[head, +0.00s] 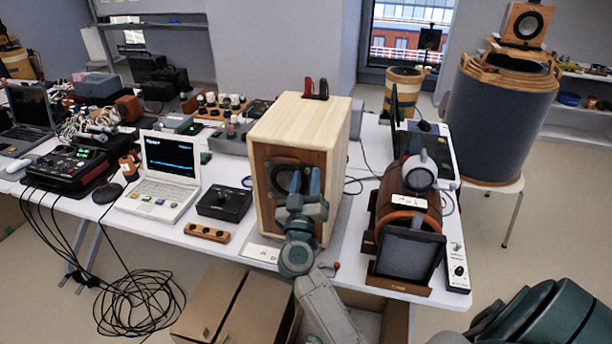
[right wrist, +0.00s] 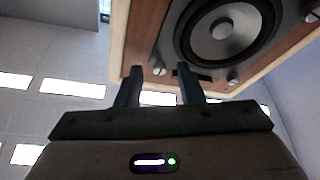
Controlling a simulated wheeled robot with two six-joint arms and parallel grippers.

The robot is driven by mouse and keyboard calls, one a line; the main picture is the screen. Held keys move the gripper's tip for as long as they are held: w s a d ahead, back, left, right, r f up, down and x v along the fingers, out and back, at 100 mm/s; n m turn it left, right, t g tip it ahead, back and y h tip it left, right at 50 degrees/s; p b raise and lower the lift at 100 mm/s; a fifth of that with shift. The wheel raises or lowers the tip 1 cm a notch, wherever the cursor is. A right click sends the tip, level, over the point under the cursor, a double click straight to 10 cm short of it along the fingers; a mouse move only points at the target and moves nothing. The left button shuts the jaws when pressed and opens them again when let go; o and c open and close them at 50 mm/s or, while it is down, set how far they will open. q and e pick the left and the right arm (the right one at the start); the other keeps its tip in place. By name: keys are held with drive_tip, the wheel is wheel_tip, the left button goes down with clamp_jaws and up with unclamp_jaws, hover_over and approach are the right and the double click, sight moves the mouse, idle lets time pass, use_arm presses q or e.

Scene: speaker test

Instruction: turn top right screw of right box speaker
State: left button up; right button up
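The wooden box speaker (head: 324,122) stands on the white table in the middle of the head view. Its brown front panel and dark cone show, partly hidden by my right gripper (head: 306,182), which is upright before the front. In the right wrist view the speaker cone (right wrist: 222,30) fills the upper part. A silver screw (right wrist: 158,70) shows between my two fingers, near the panel's edge, and another screw (right wrist: 232,76) lies farther right. The fingers are apart with nothing seen clamped. I cannot tell whether they touch the panel. My left gripper is not in view.
Red and black clips (head: 315,89) stand on the box. Left are a white laptop (head: 160,185), a black box (head: 224,203) and a wooden strip (head: 207,232). Right is a brown cylindrical speaker (head: 408,205). Cardboard boxes (head: 235,305) and coiled cables (head: 138,300) lie below on the floor.

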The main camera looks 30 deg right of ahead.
drive_tip(key=shift+w+d+r, duration=0.1)
drive_tip(key=shift+w+d, duration=0.05)
drive_tip(key=shift+w, duration=0.05)
clamp_jaws()
drive_tip(key=shift+m, duration=0.3)
